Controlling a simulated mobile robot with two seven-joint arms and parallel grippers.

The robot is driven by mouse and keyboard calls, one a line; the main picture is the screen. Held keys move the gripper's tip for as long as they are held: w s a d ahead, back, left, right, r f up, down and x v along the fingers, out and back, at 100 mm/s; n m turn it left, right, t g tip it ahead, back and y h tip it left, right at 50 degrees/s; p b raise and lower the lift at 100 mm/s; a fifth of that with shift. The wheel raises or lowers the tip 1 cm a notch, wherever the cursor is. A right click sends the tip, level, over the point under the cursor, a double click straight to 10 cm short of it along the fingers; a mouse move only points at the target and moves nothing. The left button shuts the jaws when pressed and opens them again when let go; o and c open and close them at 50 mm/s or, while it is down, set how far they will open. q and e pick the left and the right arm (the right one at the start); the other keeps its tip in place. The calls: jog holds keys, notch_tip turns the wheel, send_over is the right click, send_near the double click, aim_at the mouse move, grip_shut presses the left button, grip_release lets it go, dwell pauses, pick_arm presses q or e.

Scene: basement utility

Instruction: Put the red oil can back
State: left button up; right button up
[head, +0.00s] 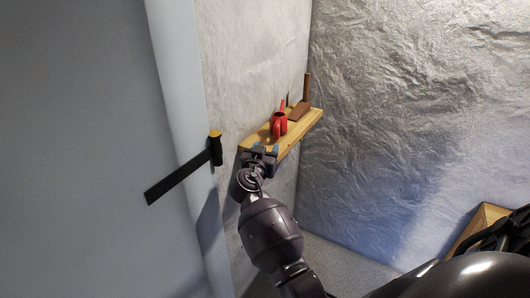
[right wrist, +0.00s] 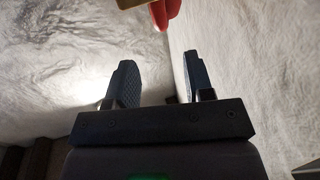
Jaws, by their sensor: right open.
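The red oil can (head: 279,125) stands on a small wooden shelf (head: 251,143) fixed to the pale wall. My right gripper (head: 262,152) is just in front of the shelf's near end, close to the can and apart from it. In the right wrist view the fingers (right wrist: 158,75) are spread with nothing between them. A red part of the can (right wrist: 165,12) shows at the top edge there, beside the shelf's edge (right wrist: 134,3). The rest of the can is outside that view. My left gripper is not in view.
A brown object (head: 300,111) with an upright part lies on the shelf behind the can. A black bar with a yellow top (head: 215,149) sticks out at the left of the shelf. A wooden edge (head: 478,226) shows at the lower right. Rough walls enclose the corner.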

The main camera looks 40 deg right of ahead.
jog(key=s+a+f+n+t+y, duration=0.1)
jog(key=s+a+f+n+y, duration=0.1)
jog(key=s+f+n+y, duration=0.35)
jog(key=s+a+f+n+y, duration=0.2)
jog(key=s+f, duration=0.4)
jog(key=f, duration=0.4)
jog(key=s+a+f+n+y, duration=0.1)
jog(key=s+a+f+y, duration=0.1)
jog(key=s, duration=0.4)
jog(key=s+a+f+n+y, duration=0.1)
jog(key=s+a+f+y, duration=0.1)
jog(key=s, duration=0.5)
jog(key=s+a+f+n+y, duration=0.2)
jog(key=s+a+f, duration=0.2)
jog(key=s+a, duration=0.1)
jog(key=shift+s+a, duration=0.4)
jog(key=shift+s, duration=0.35)
jog(key=shift+y, duration=0.25)
jog(key=shift+c, duration=0.5)
